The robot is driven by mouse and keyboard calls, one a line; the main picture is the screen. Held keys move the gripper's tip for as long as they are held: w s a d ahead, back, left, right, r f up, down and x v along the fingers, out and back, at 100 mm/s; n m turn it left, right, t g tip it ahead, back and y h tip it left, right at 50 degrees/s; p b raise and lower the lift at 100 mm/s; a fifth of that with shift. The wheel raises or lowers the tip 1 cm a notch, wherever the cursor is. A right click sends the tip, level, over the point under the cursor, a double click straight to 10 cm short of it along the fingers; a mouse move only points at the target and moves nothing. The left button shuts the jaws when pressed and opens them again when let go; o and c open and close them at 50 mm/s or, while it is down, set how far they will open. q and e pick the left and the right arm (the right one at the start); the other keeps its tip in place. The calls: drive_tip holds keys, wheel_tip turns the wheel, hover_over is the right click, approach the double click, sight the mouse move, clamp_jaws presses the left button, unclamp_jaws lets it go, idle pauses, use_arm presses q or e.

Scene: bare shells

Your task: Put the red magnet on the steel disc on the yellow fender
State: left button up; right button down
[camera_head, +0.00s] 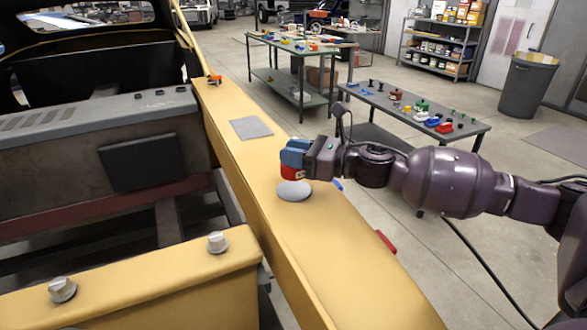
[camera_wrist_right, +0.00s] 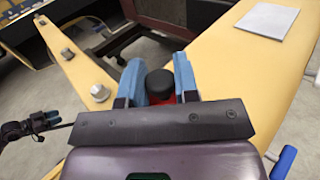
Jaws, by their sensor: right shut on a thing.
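The red magnet (camera_head: 289,174) is between the blue fingers of my right gripper (camera_head: 294,155), which is shut on it. In the right wrist view its black knob (camera_wrist_right: 160,84) shows between the fingers, with a little red (camera_wrist_right: 165,101) beside it. The round grey steel disc (camera_head: 294,192) lies on the yellow fender (camera_head: 258,170). In the head view the magnet is just above the disc's far part; I cannot tell whether they touch. The disc is hidden in the wrist view. My left gripper (camera_wrist_right: 48,119) shows small and dark at the wrist view's left; its opening is unclear.
A grey square pad (camera_head: 251,128) lies farther along the fender, and an orange item (camera_head: 214,80) at its far end. A red piece (camera_head: 386,242) and a blue piece (camera_head: 337,184) show at the fender's right edge. A table (camera_head: 380,101) with small items stands behind my right arm.

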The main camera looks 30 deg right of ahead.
drive_tip(key=shift+f, duration=1.95)
drive_tip(key=shift+f, duration=0.15)
drive_tip(key=c, duration=0.9)
unclamp_jaws()
drive_tip(key=shift+o, duration=0.2)
drive_tip(key=shift+s, duration=0.1)
drive_tip(key=shift+b+v, duration=0.4)
drive_tip(key=shift+v, duration=5.6)
